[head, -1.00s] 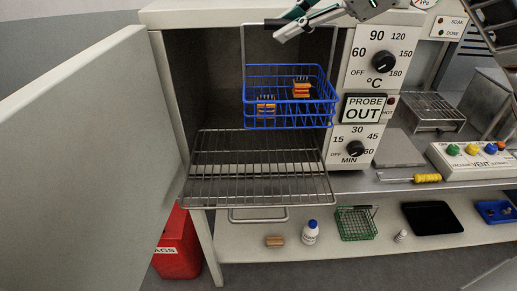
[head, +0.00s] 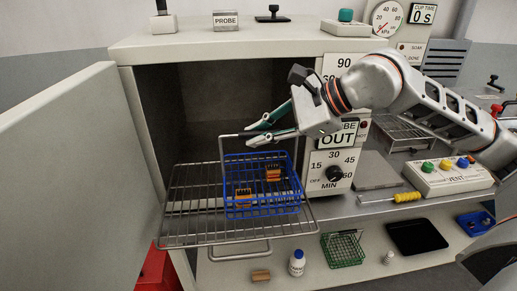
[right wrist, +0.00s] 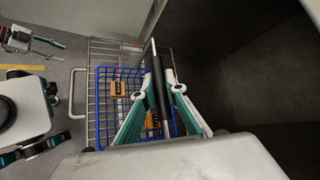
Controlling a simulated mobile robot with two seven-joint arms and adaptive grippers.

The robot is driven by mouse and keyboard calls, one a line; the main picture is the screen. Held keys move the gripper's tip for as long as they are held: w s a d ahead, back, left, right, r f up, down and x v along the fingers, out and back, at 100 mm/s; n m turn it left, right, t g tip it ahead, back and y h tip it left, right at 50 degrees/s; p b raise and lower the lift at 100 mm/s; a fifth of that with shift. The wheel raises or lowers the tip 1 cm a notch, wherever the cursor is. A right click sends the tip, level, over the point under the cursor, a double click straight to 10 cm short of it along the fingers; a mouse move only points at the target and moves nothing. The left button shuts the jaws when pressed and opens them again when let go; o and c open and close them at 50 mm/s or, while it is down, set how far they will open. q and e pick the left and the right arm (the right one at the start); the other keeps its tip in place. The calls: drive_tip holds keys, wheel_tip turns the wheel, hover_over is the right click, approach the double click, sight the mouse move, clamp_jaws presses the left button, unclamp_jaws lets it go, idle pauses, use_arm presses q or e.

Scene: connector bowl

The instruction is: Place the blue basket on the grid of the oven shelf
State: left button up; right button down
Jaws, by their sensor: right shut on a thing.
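The blue basket (head: 262,205) is a wire basket with a tall grey handle and orange connectors (head: 273,172) inside. It is upright over the right part of the pulled-out oven shelf grid (head: 185,205); whether its bottom touches the wires I cannot tell. My right gripper (head: 255,136) is shut on the top of the handle, at the oven opening. In the right wrist view its teal fingers (right wrist: 160,90) close on the dark handle bar, with the basket (right wrist: 104,105) beyond. A small gripper (right wrist: 58,52), probably my left, shows at the left edge there, its jaws unclear.
The oven door (head: 75,150) stands open at the left. The oven's control panel (head: 335,165) is close to the right of the basket. A yellow-handled screwdriver (head: 405,197) and a vent button box (head: 450,175) are on the bench. The left part of the grid is bare.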

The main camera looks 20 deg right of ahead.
wheel_tip(320, 180, down, 4)
drive_tip(key=shift+r, duration=0.25)
drive_tip(key=shift+f, duration=0.1)
drive_tip(key=c, duration=2)
unclamp_jaws()
drive_tip(key=shift+c, duration=0.2)
